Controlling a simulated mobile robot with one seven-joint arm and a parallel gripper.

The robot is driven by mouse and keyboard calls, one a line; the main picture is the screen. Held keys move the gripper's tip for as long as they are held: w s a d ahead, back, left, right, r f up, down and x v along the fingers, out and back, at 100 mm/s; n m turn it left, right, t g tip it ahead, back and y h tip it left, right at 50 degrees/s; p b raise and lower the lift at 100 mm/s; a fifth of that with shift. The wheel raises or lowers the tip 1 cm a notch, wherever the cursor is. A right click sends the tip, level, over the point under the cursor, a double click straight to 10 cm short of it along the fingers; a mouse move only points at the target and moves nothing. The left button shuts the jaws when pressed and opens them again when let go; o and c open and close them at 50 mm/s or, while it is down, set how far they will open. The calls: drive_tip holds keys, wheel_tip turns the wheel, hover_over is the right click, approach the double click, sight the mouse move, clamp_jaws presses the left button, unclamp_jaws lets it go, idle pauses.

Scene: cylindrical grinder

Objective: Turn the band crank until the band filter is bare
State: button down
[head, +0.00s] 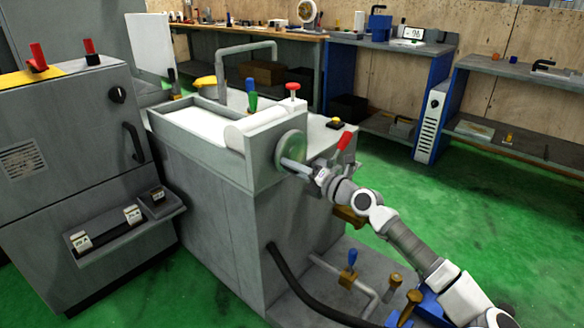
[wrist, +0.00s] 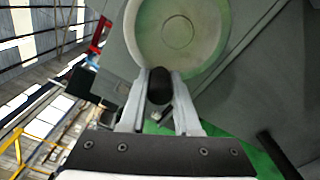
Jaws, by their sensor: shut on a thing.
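The band crank is a pale round disc (head: 291,152) on the end face of the grey tank unit. In the wrist view the disc (wrist: 180,32) fills the top middle. Its black knob (wrist: 160,86) sits between my fingers. My gripper (head: 294,165) is shut on this knob, at the lower part of the disc in the head view. The band filter (head: 196,124) is a white sheet in the open trough on top, with a white roll (head: 245,128) at its near end. I cannot tell whether anything lies on the sheet.
A red mushroom button (head: 292,88) and a red lever (head: 343,143) stand near the crank. A grey cabinet (head: 70,170) stands at left. A black hose (head: 290,280) and a blue-handled valve (head: 351,262) are low in front. Green floor is open at right.

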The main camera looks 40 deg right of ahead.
drive_tip(key=shift+d, duration=0.1)
drive_tip(key=c, duration=0.6)
unclamp_jaws()
drive_tip(key=s, duration=0.5)
drive_tip(key=s+d, duration=0.1)
drive_tip(key=s, duration=1.1)
drive_tip(key=shift+s+d+p, duration=0.2)
drive_tip(key=shift+p, duration=0.15)
